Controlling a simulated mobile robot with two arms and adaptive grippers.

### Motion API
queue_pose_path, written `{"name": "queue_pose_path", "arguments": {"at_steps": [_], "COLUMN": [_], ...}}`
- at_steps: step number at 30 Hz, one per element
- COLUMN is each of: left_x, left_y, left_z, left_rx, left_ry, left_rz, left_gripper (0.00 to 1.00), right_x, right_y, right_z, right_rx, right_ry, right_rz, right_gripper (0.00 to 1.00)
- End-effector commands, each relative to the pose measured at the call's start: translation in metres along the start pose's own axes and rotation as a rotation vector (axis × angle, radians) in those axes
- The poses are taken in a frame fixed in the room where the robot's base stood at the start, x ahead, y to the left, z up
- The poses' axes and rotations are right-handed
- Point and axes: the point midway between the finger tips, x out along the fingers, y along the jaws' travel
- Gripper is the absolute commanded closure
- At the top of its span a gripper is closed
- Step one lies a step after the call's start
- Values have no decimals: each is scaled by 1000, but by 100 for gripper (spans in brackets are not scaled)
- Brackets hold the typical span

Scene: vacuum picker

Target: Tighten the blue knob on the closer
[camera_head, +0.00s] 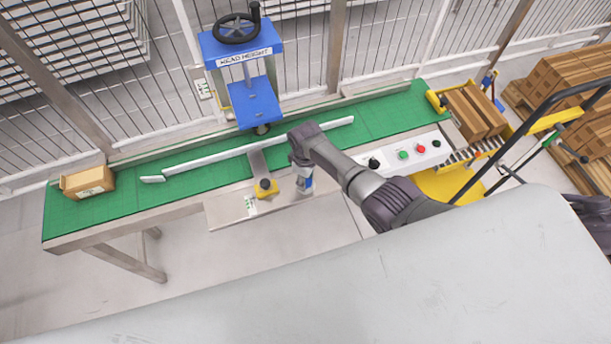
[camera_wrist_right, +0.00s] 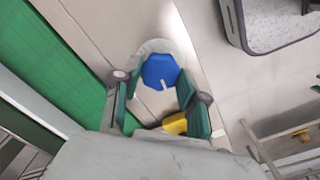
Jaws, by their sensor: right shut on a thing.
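The blue knob (camera_wrist_right: 160,71) shows in the right wrist view with a small pale pointer mark, on a round light base. My right gripper (camera_wrist_right: 156,84) has its two green-padded fingers either side of the knob and is shut on it. In the head view my right gripper (camera_head: 303,186) reaches down at the front edge of the conveyor table, and it mostly hides the knob. A blue stand labelled HEAD HEIGHT (camera_head: 243,85), with a black handwheel (camera_head: 237,28), stands over the green belt behind it. My left gripper is not in view.
A panel with black, red and green buttons (camera_head: 411,152) lies to the right. A carton (camera_head: 87,182) rests at the belt's left end. A white guide rail (camera_head: 258,147) runs along the belt.

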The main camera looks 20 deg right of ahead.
Motion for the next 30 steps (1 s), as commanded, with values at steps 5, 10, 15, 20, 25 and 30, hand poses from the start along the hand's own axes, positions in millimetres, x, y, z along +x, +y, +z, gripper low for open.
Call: {"name": "queue_pose_path", "arguments": {"at_steps": [5,10,15,20,25,30], "left_x": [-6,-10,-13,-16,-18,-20], "left_y": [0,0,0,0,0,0], "left_z": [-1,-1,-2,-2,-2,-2], "left_rx": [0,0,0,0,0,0], "left_ry": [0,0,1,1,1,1], "left_rz": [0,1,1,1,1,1], "left_gripper": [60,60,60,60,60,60], "right_x": [-1,-1,-1,-1,-1,-1], "right_y": [0,-1,0,0,0,0], "right_z": [-1,-1,-1,-1,-1,-1], "right_rx": [167,329,489,642,803,964], "right_ry": [2,1,1,1,2,1], "right_rz": [-2,-2,-1,-2,-1,-1], "right_gripper": [92,92,92,92,92,92]}}
